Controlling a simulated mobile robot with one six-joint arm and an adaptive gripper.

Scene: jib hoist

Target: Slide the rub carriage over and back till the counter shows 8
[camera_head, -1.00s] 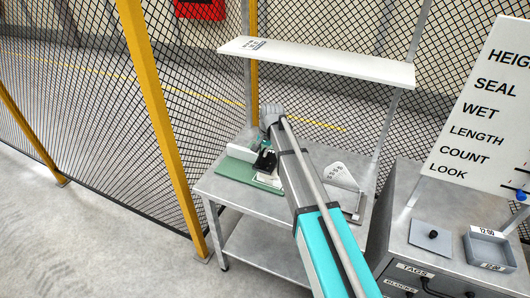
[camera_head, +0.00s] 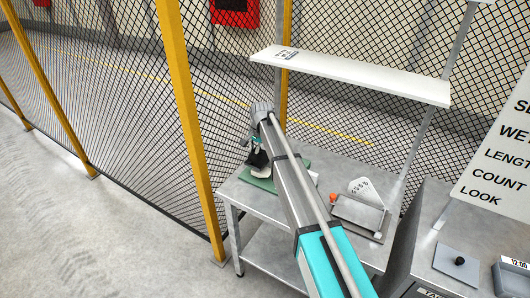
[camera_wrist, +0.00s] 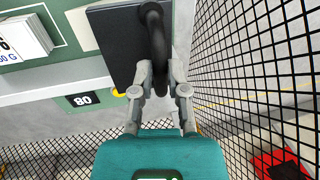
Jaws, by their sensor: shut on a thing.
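In the wrist view the rub carriage is a black block (camera_wrist: 115,45) with a dark curved handle (camera_wrist: 156,30). My gripper (camera_wrist: 160,78) is shut on that handle. The block sits at one end of a green base (camera_wrist: 68,55), partly past its edge. A small black counter window (camera_wrist: 82,98) on the base reads "80" as seen, which may be "08" the other way up. In the head view my gripper (camera_head: 257,148) and the black block (camera_head: 257,160) are at the left end of the green base (camera_head: 262,181). My arm hides part of the base.
A white block marked "50 G" (camera_wrist: 28,38) is on the base. A mesh fence (camera_wrist: 265,75) stands close beside the gripper. A white shelf (camera_head: 350,75) is above the bench (camera_head: 240,195). A grey tray (camera_head: 358,213) lies on the right of the bench.

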